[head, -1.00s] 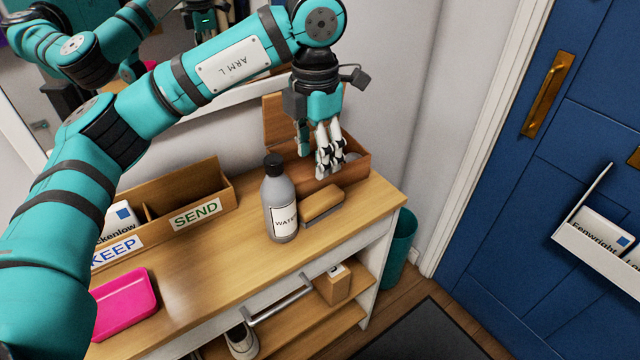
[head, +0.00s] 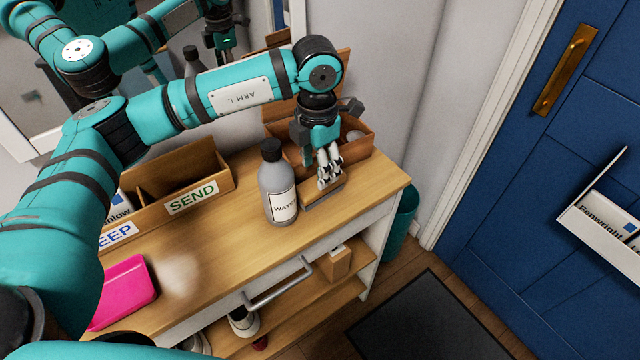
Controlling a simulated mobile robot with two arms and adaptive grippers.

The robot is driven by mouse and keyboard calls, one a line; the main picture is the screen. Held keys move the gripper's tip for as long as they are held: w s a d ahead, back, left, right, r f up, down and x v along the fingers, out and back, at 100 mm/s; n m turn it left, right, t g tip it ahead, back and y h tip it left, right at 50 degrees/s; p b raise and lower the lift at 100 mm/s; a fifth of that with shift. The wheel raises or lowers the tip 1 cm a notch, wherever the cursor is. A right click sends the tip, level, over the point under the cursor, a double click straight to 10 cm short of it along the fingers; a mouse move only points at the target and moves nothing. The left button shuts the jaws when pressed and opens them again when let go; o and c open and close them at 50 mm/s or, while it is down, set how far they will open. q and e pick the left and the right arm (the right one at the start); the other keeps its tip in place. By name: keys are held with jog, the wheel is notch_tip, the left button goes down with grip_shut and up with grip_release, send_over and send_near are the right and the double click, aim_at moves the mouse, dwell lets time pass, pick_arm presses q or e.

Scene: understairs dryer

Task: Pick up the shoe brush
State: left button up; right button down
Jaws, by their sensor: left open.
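The shoe brush (head: 318,200) lies on the wooden console top, just right of the grey WATER bottle (head: 276,190). Its top is partly hidden by the fingers of my left gripper (head: 328,180). That gripper is open and points down at the brush from above. Whether its fingers touch the brush or straddle it I cannot tell. My right gripper is out of view.
An open wooden box (head: 358,135) stands behind the brush. The sorter marked KEEP and SEND (head: 192,197) and a pink tray (head: 124,292) are to the left. The console's front right top is clear. A blue door (head: 540,190) is at right.

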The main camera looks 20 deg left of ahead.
aim_at(315, 183)
pick_arm(q)
jog(key=shift+f, duration=0.25)
jog(key=f, duration=0.1)
jog(key=f+p, duration=0.1)
jog(key=f, duration=0.2)
jog(key=shift+s+a+f, duration=0.15)
jog(key=shift+s+a, duration=0.05)
jog(key=shift+s, duration=0.1)
jog(key=shift+f, duration=0.4)
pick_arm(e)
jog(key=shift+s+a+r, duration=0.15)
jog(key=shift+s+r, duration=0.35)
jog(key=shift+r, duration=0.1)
pick_arm(q)
jog(key=shift+w, duration=0.15)
jog(key=c, duration=0.7)
jog(key=shift+r, duration=0.1)
grip_shut()
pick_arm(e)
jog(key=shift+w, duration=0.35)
